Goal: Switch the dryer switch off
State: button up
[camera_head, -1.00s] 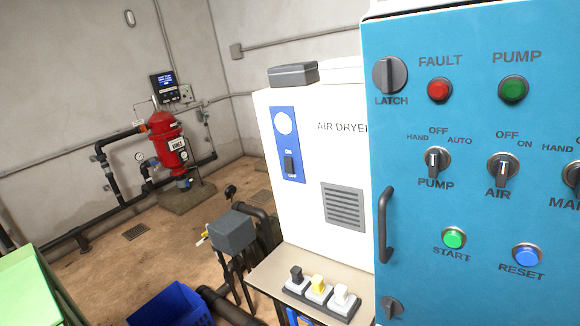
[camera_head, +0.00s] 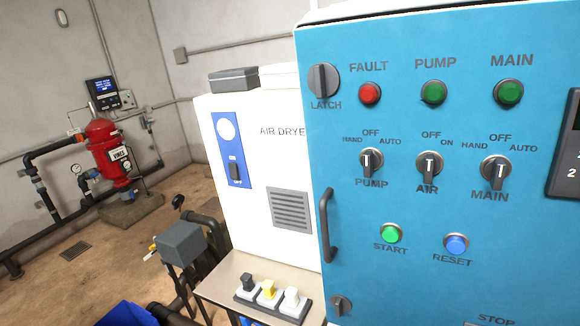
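The dryer switch (camera_head: 235,170) is a small black rocker on the blue panel (camera_head: 231,150) of the white air dryer (camera_head: 256,207). "ON" is printed above it and "OFF" below it. It is too small to tell which way the rocker is pressed. A round white gauge sits above it on the same panel. My gripper is not in this view, so its opening and its distance from the switch do not show. The dryer's right side is hidden behind the blue control cabinet.
The blue cabinet (camera_head: 430,270) with knobs, lamps, buttons and a black handle (camera_head: 327,225) fills the right. A small table (camera_head: 222,287) with three switches stands below the dryer. A grey box (camera_head: 181,243) stands left of it. A red tank (camera_head: 107,155) stands farther left.

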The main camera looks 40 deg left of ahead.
aim_at(233, 168)
jog(key=i+j+u, duration=0.1)
jog(key=i+j, duration=0.2)
jog(key=j, duration=0.15)
jog(key=i+j, duration=0.3)
jog(key=j, duration=0.15)
jog(key=j+u, duration=0.05)
